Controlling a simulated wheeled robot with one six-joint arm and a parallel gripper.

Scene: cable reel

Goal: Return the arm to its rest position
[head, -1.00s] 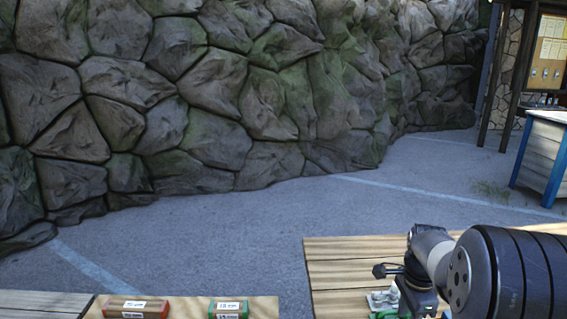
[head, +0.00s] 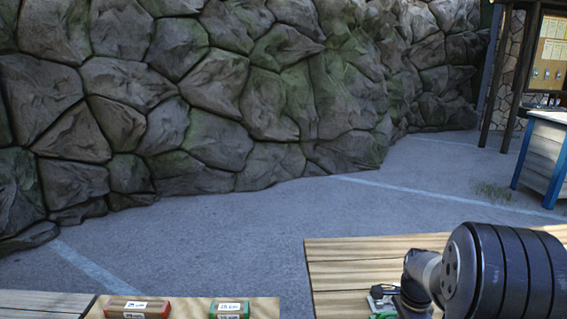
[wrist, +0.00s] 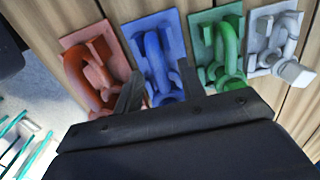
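My arm reaches over a wooden table (head: 350,262) at the lower right of the head view; its end runs down to the bottom edge, and the fingertips cannot be made out there. In the wrist view my gripper (wrist: 160,88) has its two dark fingers apart, with nothing visible held between them. Beyond the fingers is a row of plates with looped fittings: red (wrist: 94,68), blue (wrist: 158,55), green (wrist: 220,45) and white (wrist: 276,45). The fingers overlap the view of the red and blue ones; whether they touch cannot be told.
A red labelled box (head: 137,308) and a green labelled box (head: 230,308) sit on a separate wooden surface at the lower left. A gap of pavement parts the two surfaces. A rock wall (head: 220,100) stands behind, and a blue-legged table (head: 540,155) at the right.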

